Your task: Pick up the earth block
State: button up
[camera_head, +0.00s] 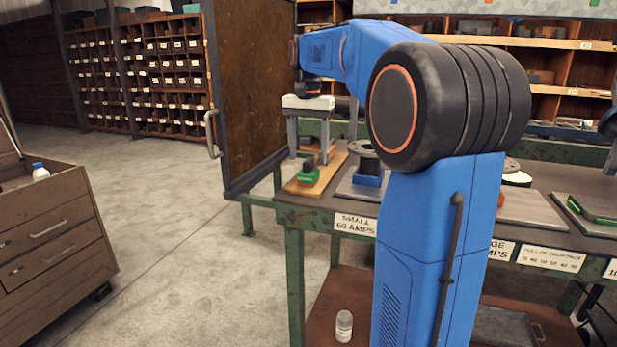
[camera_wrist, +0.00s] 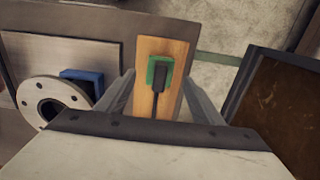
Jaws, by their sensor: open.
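A small green block with a dark top, which I take to be the earth block (camera_head: 307,178), sits on a wooden board (camera_head: 322,177) at the table's left end. In the wrist view the green block (camera_wrist: 151,73) lies between my fingers, with a dark strip running from it toward the camera. My gripper (camera_head: 309,150) points down above the board, with its two fingers spread wide. It is empty, and the block appears below the fingertips, not touched. The wrist view also shows my gripper (camera_wrist: 160,78) with a finger on each side of the block.
A blue block (camera_head: 368,180) and a grey flanged pipe (camera_wrist: 30,97) stand to the right of the board in the head view. A brown panel (camera_head: 250,90) rises behind the table's left end. A drawer cabinet (camera_head: 50,235) stands at left; the floor between is clear.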

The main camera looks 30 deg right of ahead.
aim_at(309, 159)
notch_tip(309, 159, down, 5)
jog(key=shift+w+d+r, duration=0.1)
jog(key=shift+d, duration=0.05)
jog(key=c, duration=1)
jog(key=shift+c, duration=0.6)
jog(key=shift+r, duration=0.1)
